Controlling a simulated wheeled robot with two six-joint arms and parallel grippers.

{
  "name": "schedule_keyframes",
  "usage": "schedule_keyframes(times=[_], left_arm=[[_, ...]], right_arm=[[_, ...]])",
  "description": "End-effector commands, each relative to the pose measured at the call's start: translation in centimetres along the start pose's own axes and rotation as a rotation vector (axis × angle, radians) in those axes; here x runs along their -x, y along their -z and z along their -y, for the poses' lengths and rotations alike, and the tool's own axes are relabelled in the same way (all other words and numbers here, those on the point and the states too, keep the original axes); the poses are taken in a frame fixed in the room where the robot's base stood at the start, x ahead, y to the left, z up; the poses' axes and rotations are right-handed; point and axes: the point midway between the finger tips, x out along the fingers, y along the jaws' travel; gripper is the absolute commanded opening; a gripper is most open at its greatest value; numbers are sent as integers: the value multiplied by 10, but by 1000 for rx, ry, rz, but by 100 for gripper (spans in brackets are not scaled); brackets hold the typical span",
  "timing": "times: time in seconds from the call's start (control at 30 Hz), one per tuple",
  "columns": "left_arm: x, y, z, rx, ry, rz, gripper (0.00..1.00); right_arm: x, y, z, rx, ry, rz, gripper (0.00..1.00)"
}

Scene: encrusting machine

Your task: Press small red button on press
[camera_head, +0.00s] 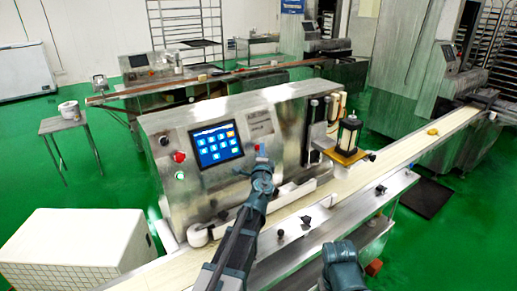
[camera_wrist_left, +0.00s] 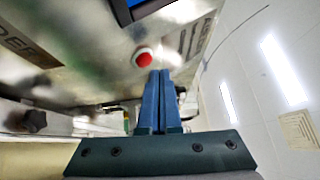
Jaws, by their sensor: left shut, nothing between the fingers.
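The press is a steel machine (camera_head: 270,110) with a lit blue touchscreen (camera_head: 217,144) on its front. A small red button (camera_head: 257,147) shows at the lower right of the screen, by my left gripper's tips. In the left wrist view, the red button (camera_wrist_left: 143,59) has a pale ring and sits just beyond the fingertips, slightly left. My left gripper (camera_head: 263,154) is shut and empty, its blue fingers (camera_wrist_left: 160,74) together and pointing at the panel. I cannot tell whether the tips touch it. My right arm (camera_head: 343,268) shows at the bottom; its gripper is out of view.
A larger red knob (camera_head: 179,157) and a green-lit button (camera_head: 180,175) sit left of the screen. A long conveyor belt (camera_head: 390,158) runs along the machine's front, with dark knobs on its near rail. A white crate (camera_head: 75,240) stands at lower left.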

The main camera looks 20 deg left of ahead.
Motion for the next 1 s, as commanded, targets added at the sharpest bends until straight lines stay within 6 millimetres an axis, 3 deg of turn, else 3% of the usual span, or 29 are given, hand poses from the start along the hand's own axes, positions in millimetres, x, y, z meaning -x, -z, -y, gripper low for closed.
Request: schedule_keyframes(times=[1.0], left_arm=[[-6, -4, -4, 1, 0, -1, 0]], right_arm=[[-4, 0, 0, 0, 0, 0, 0]])
